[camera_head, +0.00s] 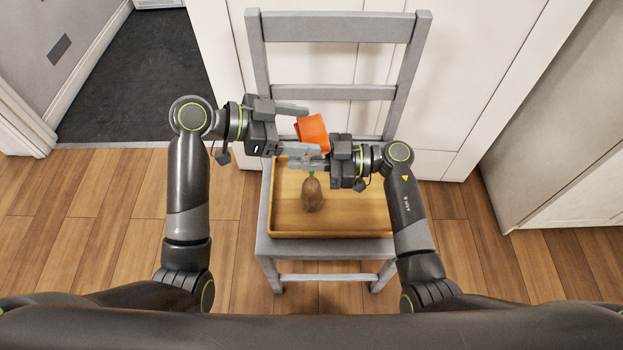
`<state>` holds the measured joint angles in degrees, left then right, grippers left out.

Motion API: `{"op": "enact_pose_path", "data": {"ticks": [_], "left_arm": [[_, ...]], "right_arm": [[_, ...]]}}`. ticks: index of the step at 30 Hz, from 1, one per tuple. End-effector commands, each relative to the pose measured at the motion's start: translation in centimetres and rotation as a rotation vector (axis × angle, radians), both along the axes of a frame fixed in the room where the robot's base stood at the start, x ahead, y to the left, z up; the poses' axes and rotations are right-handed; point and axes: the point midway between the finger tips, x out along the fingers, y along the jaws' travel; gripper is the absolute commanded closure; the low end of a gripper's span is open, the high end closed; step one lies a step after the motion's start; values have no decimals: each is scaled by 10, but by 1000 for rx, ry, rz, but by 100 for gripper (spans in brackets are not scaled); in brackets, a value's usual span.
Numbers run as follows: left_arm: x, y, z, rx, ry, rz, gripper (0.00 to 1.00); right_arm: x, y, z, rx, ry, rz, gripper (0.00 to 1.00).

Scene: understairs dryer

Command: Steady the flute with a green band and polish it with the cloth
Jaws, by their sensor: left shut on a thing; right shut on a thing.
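The flute (312,195) has a brown rounded body that shows over the wooden tray, with a small green band (311,174) at its top. Its upper part is hidden behind my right gripper (303,159), which comes in from the right and appears shut on it. An orange cloth (313,131) is just above the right gripper in the picture. My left gripper (304,129) reaches in from the left with its fingers at the cloth and appears shut on it. The two grippers overlap closely, so the exact contacts are partly hidden.
The wooden tray (285,222) lies on the seat of a grey chair (335,27), whose backrest rises behind the grippers. White panels (470,60) stand close behind the chair. Wooden floor (110,215) is clear at the left.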

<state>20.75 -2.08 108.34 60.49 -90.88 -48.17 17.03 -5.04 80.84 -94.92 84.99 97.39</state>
Motion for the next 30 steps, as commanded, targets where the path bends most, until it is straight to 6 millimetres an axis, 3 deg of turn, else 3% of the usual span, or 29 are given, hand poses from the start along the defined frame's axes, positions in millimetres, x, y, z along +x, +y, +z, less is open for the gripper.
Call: {"op": "enact_pose_path", "data": {"ticks": [30], "left_arm": [[0, 0, -17, 0, 1, -1, 57]], "right_arm": [[0, 0, 0, 1, -1, 0, 100]]}}
